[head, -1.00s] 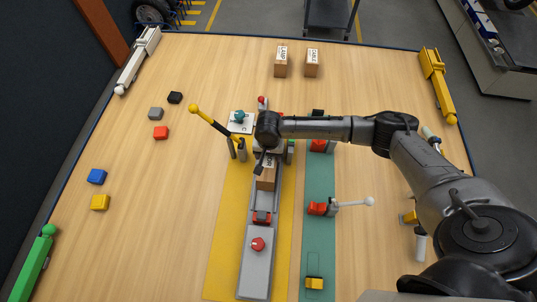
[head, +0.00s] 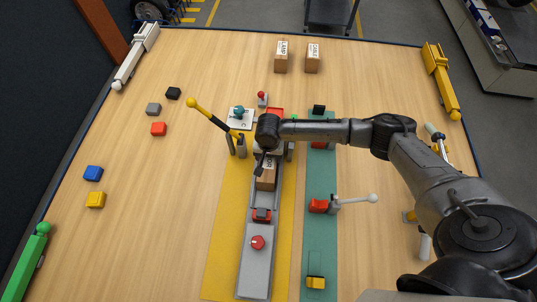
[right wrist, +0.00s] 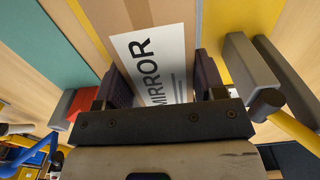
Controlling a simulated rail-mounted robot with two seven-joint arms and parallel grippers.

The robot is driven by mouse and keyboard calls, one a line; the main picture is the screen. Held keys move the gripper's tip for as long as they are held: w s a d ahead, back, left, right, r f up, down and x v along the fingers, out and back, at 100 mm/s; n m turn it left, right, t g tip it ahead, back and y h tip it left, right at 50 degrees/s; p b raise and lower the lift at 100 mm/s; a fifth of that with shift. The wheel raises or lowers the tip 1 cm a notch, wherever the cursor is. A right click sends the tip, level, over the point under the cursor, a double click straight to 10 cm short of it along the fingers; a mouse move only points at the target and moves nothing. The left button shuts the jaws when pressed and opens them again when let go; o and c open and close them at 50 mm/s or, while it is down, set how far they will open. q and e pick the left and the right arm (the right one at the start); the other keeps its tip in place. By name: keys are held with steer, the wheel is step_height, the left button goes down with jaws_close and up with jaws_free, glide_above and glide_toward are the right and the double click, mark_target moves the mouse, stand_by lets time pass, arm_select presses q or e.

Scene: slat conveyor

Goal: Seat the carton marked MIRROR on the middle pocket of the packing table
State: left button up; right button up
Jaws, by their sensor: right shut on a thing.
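The carton marked MIRROR (head: 266,179) is at the grey slat conveyor (head: 254,263), in the middle of the wooden table (head: 150,220). My right gripper (head: 262,162) is over it and shut on it. In the right wrist view the carton's white label reading MIRROR (right wrist: 152,62) shows between the two dark fingers of my right gripper (right wrist: 162,85). The gripper hides part of the carton, and I cannot tell whether it touches the conveyor. My left gripper is not in view. I cannot pick out the middle pocket.
Two brown cartons, one marked LAMP (head: 282,57) and another (head: 312,58), stand at the back. A yellow lever (head: 207,115) rises left of the conveyor. A white-knobbed lever (head: 355,200) stands on the teal strip (head: 320,240). Small coloured blocks lie left; the table's left half is mostly clear.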

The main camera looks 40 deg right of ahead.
steer(key=o, duration=0.9)
steer(key=shift+c, duration=0.2)
steer(key=o, duration=0.3)
steer(key=shift+o, duration=0.2)
steer(key=shift+r, duration=0.5)
step_height(320, 180, up, 13)
steer(key=p, duration=0.2)
steer(key=shift+f, duration=0.1)
